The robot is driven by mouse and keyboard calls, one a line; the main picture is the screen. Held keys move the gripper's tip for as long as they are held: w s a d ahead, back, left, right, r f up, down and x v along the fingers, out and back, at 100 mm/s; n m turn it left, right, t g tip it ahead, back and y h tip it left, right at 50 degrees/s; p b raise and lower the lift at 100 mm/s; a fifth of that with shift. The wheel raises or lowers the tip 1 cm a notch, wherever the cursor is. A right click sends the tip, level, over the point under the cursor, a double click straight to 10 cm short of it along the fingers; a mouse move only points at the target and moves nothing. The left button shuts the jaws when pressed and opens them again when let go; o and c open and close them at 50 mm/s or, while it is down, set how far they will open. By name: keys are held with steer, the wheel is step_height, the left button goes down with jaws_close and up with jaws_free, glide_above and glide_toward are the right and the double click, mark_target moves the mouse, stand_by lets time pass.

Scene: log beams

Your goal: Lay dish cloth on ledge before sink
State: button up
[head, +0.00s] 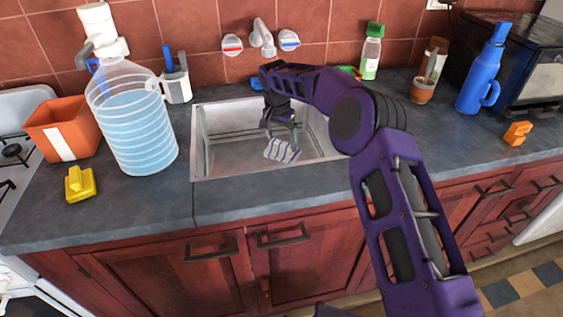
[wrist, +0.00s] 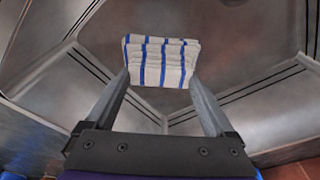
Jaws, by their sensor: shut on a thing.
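The dish cloth (head: 281,151) is white with blue stripes and looks folded. It is between the fingertips of my gripper (head: 281,134), over the sink basin (head: 226,150). In the wrist view the cloth (wrist: 161,62) spans the gap between the two fingers of my gripper (wrist: 160,80), which are shut on it. The steel sink floor shows beyond it. I cannot tell whether the cloth touches the basin. The ledge before the sink (head: 262,180) is a bare strip of grey counter along the basin's front edge.
A large water jug (head: 135,120), a yellow object (head: 80,184) and an orange pot (head: 63,128) stand left of the sink. A faucet (head: 263,38) is on the wall behind. A soap bottle (head: 372,52), blue bottle (head: 485,70) and orange item (head: 517,133) are on the right.

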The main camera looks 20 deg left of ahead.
steer(key=s+d+r+n+y+p, duration=0.1)
steer(key=s+d+r+n+p, duration=0.2)
steer(key=s+r+n, duration=1.05)
steer(key=shift+s+d+f+m+b, duration=0.1)
steer(key=shift+s+f+m, duration=0.8)
steer(key=shift+s, duration=0.3)
steer(key=shift+s+d+f+m+b, duration=0.1)
steer(key=shift+s+f+m, duration=0.8)
steer(key=shift+s, duration=0.25)
steer(key=shift+s+d+f+m+b, duration=0.1)
steer(key=shift+s+f+m, duration=0.65)
steer(key=shift+s+f, duration=0.35)
steer(key=shift+s+r, duration=0.1)
steer(key=o, duration=1.2)
steer(key=shift+f, duration=0.2)
steer(key=r, duration=0.4)
steer(key=s+r, duration=0.1)
steer(key=r, duration=0.3)
steer(key=r+p, duration=0.1)
steer(key=r, duration=0.3)
steer(key=shift+s+d+r, duration=0.15)
steer(key=shift+s+d, duration=0.1)
steer(key=shift+d, duration=0.15)
steer(key=shift+w, duration=0.1)
